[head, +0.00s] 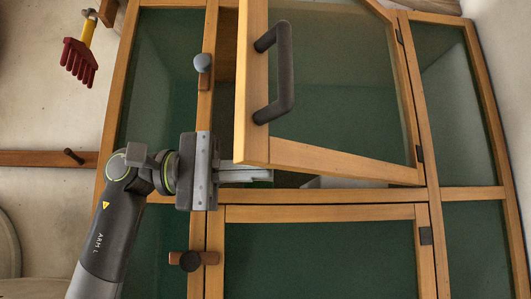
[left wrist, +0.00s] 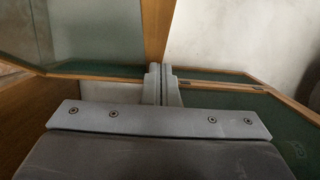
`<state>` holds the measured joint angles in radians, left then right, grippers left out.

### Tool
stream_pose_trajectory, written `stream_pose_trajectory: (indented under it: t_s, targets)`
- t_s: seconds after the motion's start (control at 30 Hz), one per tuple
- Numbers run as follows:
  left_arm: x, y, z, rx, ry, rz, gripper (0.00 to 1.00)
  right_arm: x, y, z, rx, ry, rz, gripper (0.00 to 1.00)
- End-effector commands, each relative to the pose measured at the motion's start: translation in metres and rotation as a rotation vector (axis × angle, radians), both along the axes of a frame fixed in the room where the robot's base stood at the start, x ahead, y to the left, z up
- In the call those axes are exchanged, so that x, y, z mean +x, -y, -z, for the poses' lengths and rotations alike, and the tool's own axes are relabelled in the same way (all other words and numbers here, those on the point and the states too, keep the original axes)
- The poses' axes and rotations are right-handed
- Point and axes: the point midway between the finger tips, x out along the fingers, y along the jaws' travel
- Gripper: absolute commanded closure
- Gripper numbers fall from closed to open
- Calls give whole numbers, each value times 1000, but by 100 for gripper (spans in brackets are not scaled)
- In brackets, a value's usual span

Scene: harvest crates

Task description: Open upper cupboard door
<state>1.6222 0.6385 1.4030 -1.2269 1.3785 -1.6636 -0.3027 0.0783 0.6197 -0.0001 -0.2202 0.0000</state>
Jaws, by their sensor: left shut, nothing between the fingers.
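The upper cupboard door (head: 253,90) is a wood-framed glass panel with a dark bar handle (head: 285,75). In the head view it stands partly open, swung out on hinges at its right side. My left gripper (head: 268,175) is shut and empty. In the left wrist view the shut fingertips (left wrist: 162,85) are in front of a wooden upright. My right gripper is not in view.
The lower door (head: 320,213) is closed, with a brown turn latch (head: 190,260) beside it. Another latch with a grey knob (head: 203,64) is on the upper frame.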

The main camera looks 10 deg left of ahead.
Motion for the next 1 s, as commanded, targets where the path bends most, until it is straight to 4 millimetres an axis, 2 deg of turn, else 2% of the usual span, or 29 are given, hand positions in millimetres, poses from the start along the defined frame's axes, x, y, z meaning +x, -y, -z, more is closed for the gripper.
stream_pose_trajectory:
  t_s: [0.1, 0.3, 0.83, 1.0]
  targets:
    - [-12, 10, -2, 2, 3, 0, 100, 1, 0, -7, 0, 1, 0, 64]
    - [-23, 22, -1, 2, 1, 0, 100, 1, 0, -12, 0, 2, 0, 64]
    - [-27, 26, 0, 1, 1, -3, 100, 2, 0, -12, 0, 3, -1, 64]
    - [-34, 33, 1, 0, 4, -24, 100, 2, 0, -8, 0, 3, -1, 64]
